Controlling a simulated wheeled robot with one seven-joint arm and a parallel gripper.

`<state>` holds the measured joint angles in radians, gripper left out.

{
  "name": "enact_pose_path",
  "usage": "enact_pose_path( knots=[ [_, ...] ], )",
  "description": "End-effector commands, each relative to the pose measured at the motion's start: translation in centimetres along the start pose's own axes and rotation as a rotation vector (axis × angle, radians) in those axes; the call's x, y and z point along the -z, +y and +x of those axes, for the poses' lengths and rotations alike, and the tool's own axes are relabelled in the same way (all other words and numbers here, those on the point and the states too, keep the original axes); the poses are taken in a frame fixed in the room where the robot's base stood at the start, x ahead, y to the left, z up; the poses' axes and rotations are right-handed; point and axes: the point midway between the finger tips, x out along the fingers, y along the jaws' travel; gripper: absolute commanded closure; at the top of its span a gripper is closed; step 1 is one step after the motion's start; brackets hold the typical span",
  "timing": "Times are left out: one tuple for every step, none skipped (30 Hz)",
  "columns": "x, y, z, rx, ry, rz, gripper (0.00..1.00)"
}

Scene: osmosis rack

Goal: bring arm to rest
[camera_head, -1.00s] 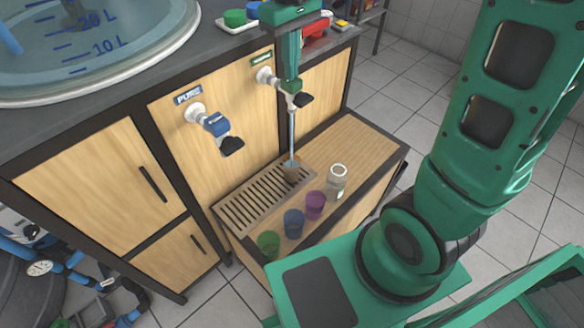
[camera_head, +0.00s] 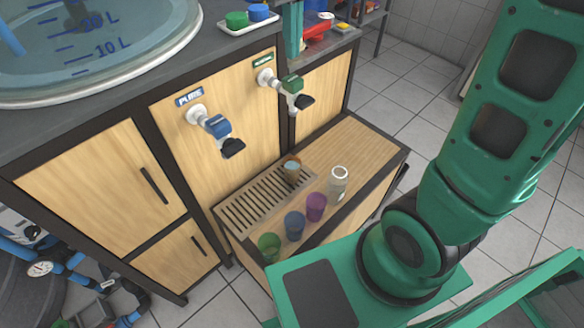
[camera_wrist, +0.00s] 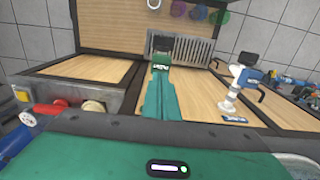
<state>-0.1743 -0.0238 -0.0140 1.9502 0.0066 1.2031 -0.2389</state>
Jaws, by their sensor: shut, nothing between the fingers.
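My gripper (camera_head: 292,48) hangs at the top of the head view, its upper part cut off by the picture edge. In the wrist view its teal fingers (camera_wrist: 160,98) are together and empty. They are above the tap with the green handle (camera_head: 292,84), which shows past the fingertips in the wrist view (camera_wrist: 162,50). In the head view a gap separates fingers and tap. A brown cup (camera_head: 292,171) with clear liquid stands upright on the slatted grate (camera_head: 250,204) below this tap. No stream runs from the tap.
A blue-handled tap (camera_head: 219,128) is to the left under a PURE label. Green, blue and purple cups and a clear jar (camera_head: 338,182) stand along the shelf front. A white tray (camera_head: 248,27) with caps and a large water tank (camera_head: 100,60) are on the counter.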

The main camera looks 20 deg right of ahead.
Motion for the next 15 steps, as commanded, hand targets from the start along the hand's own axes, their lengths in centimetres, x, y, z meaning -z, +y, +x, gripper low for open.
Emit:
enact_pose_path(
  knots=[
    [0.0, 0.0, 0.0, 0.0, 0.0, 0.0, 1.0],
    [0.0, 0.0, 0.0, 0.0, 0.0, 0.0, 1.0],
    [0.0, 0.0, 0.0, 0.0, 0.0, 0.0, 1.0],
    [0.0, 0.0, 0.0, 0.0, 0.0, 0.0, 1.0],
    [0.0, 0.0, 0.0, 0.0, 0.0, 0.0, 1.0],
    [0.0, 0.0, 0.0, 0.0, 0.0, 0.0, 1.0],
    [0.0, 0.0, 0.0, 0.0, 0.0, 0.001, 1.0],
    [-0.2, 0.1, 0.0, 0.0, 0.0, 0.005, 1.0],
    [-0.5, 0.4, 0.1, -0.001, 0.0, 0.015, 1.0],
    [-0.9, 0.7, 0.1, -0.002, 0.0, 0.028, 1.0],
    [-1.4, 1.1, 0.2, -0.003, 0.0, 0.046, 1.0],
    [-2.4, 1.7, 0.3, -0.005, 0.001, 0.078, 1.0],
    [-3.4, 2.3, 0.4, -0.006, 0.001, 0.107, 1.0],
    [-4.5, 2.9, 0.6, -0.007, 0.001, 0.141, 1.0],
    [-6.2, 3.8, 0.8, -0.008, 0.001, 0.192, 1.0]
  ],
)
